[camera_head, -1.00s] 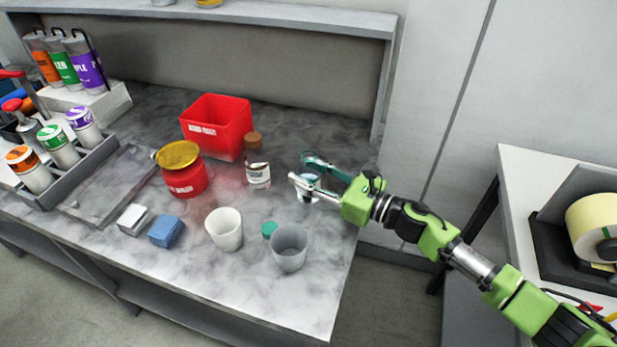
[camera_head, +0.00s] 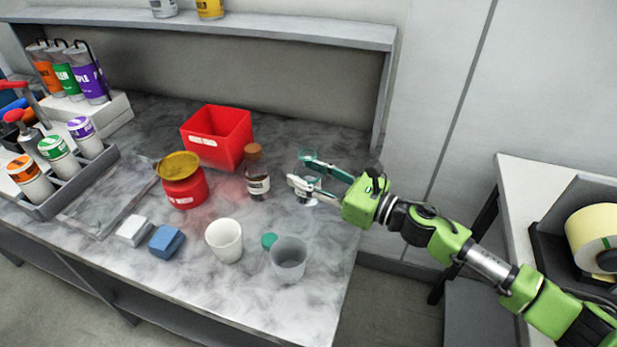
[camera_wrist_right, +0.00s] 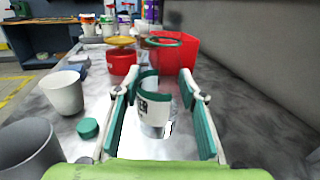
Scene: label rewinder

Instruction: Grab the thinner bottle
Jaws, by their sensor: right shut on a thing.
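The thinner bottle (camera_head: 306,199) is a clear vessel with a teal rim and a white label with dark letters. It stands upright on the grey marbled table near its right end. It also shows between the fingers in the right wrist view (camera_wrist_right: 154,112), uncapped at the top. My right gripper (camera_head: 302,173) is shut on it, with one teal-padded finger on each side. The fingers hide part of its body in the head view. A teal cap (camera_head: 269,241) lies on the table in front. My left gripper is not in view.
A cork-topped bottle (camera_head: 257,180) stands just left of the held bottle. A red bin (camera_head: 217,138), a red jar with yellow lid (camera_head: 184,188), a white cup (camera_head: 224,240) and a grey cup (camera_head: 288,262) are nearby. The wall shelf (camera_head: 220,22) runs behind.

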